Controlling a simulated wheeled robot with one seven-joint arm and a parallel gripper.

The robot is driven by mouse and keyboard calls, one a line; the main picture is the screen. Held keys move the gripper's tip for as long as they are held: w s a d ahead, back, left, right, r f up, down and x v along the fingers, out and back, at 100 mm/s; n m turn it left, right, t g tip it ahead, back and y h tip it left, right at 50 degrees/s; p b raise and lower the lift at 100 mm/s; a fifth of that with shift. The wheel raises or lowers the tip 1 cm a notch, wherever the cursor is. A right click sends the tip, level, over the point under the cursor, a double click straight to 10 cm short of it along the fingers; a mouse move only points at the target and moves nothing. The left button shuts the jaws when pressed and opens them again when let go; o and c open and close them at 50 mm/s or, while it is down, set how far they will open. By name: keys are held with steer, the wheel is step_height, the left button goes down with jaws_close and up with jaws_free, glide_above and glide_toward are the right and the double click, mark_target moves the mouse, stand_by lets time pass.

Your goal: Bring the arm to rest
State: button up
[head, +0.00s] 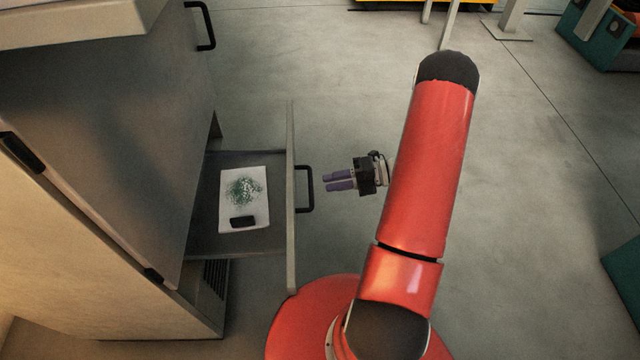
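My gripper (340,181) is in the middle of the head view, pointing left toward the black handle (308,189) of a pulled-out drawer (240,158). A small gap of floor shows between its purple fingertips and the handle. The two fingers lie close side by side; nothing shows between them, and the view is too small to tell whether they meet. My red arm (430,165) rises on the right and hides part of the wrist.
The drawer holds a white sheet (257,211) with a green speckled pile (244,190) and a black block (242,221). A grey cabinet (110,120) stands on the left. Teal objects (597,30) stand at the right edge. Floor (540,200) right of my arm is clear.

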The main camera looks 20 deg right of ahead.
steer(key=shift+s+d+r, duration=0.1)
steer(key=shift+s+d, duration=0.1)
steer(key=shift+d, duration=0.35)
